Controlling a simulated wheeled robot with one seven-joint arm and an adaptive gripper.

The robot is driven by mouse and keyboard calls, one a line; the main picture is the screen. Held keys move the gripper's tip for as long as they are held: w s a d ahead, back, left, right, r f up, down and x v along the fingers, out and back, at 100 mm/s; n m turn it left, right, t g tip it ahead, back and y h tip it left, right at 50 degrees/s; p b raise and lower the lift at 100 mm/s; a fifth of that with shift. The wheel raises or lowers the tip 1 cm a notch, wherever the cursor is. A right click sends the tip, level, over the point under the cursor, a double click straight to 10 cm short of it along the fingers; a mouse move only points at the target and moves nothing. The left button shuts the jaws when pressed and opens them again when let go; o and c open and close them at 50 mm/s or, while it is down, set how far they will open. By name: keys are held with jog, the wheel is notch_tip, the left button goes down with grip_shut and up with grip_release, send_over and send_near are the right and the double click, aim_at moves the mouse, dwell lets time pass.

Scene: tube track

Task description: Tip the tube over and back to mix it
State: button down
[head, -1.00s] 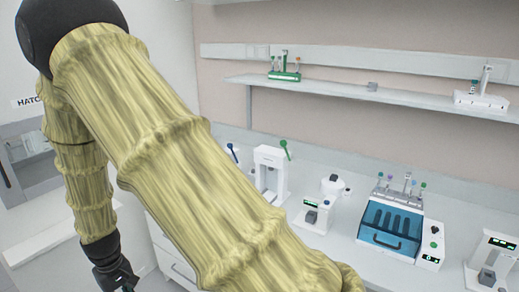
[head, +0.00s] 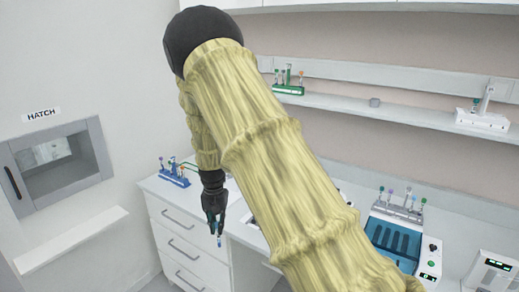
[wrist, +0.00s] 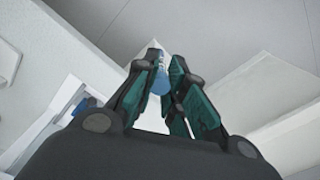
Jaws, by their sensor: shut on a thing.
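My gripper (head: 216,222) hangs pointing down in the head view, in front of the bench's left drawers. It is shut on a small tube (head: 219,241), whose bluish end sticks out below the fingertips. In the wrist view the tube (wrist: 158,80) sits between the two green-padded fingertips (wrist: 163,68), with a blue part towards the palm and a paler part beyond. Much of the tube is hidden by the fingers. Its exact tilt and its contents are too small to tell.
A blue rack with tubes (head: 174,172) stands on the bench's left end. The hatch (head: 58,165) with a ledge (head: 72,240) is at left. A blue-fronted machine (head: 392,238) stands at right. My arm hides the middle of the bench.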

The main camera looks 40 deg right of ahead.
jog(key=w+d+r+m+p, duration=0.2)
jog(key=d+r+m+p, duration=0.1)
jog(key=d+r, duration=0.6)
jog(key=w+d+r+m+p, duration=0.2)
jog(key=d+r+m+p, duration=0.2)
jog(key=d+r, duration=0.5)
jog(key=d+m, duration=0.1)
jog(key=d, duration=0.3)
jog(key=shift+w, duration=0.2)
jog(key=shift+r, duration=0.1)
